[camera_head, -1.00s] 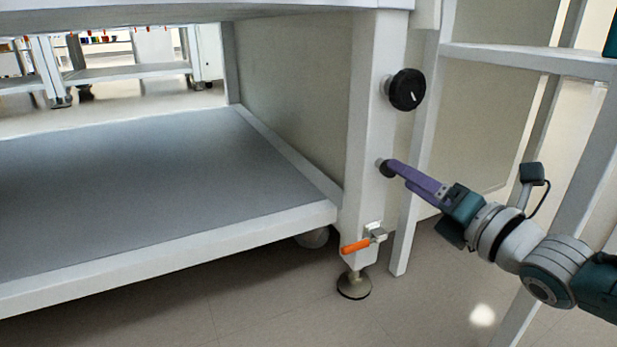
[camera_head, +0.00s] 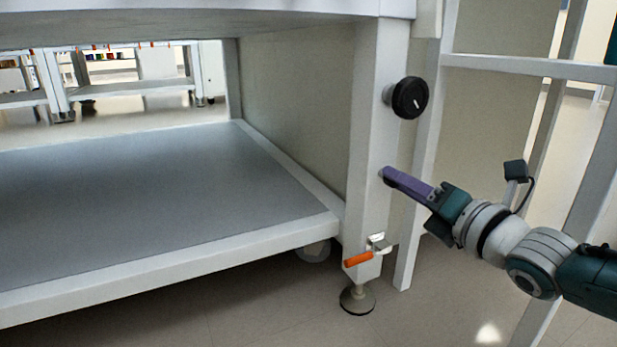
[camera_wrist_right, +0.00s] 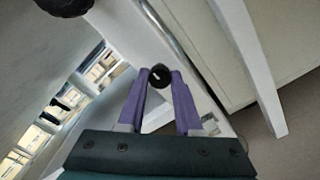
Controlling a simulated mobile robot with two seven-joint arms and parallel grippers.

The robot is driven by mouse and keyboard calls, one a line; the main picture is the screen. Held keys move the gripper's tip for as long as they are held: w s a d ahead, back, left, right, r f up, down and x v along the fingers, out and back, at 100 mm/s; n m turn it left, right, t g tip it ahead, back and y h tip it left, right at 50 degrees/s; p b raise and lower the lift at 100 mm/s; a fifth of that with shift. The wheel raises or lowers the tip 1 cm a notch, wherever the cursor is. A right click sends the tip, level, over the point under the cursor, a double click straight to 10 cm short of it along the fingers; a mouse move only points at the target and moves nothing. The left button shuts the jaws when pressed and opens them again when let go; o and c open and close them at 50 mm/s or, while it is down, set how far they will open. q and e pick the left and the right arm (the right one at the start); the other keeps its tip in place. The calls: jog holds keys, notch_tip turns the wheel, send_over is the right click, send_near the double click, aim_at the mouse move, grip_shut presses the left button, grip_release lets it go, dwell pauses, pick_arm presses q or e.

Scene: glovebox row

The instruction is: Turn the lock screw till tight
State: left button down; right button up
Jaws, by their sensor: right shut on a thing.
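The lock screw is a small dark round knob on the white table leg. In the right wrist view the lock screw (camera_wrist_right: 160,76) sits between the two purple fingertips. In the head view only a dark sliver of it shows at the leg, mostly hidden by the fingers. My right gripper (camera_head: 388,175) comes in from the right with its purple fingers level with the screw and touching it; the wrist view also shows the gripper (camera_wrist_right: 160,78) shut on the knob. My left gripper is not in view.
A larger black knob (camera_head: 410,98) with a white mark is above on the same leg (camera_head: 368,140). An orange-handled lever (camera_head: 358,259) and a levelling foot (camera_head: 357,299) are below. The grey lower shelf (camera_head: 150,205) is bare. A white frame (camera_head: 540,66) stands at the right.

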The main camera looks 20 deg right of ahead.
grip_shut()
jog(key=shift+m, duration=0.3)
jog(key=shift+a+m+p, duration=0.15)
jog(key=shift+m+p, duration=0.6)
jog(key=shift+m, duration=16.95)
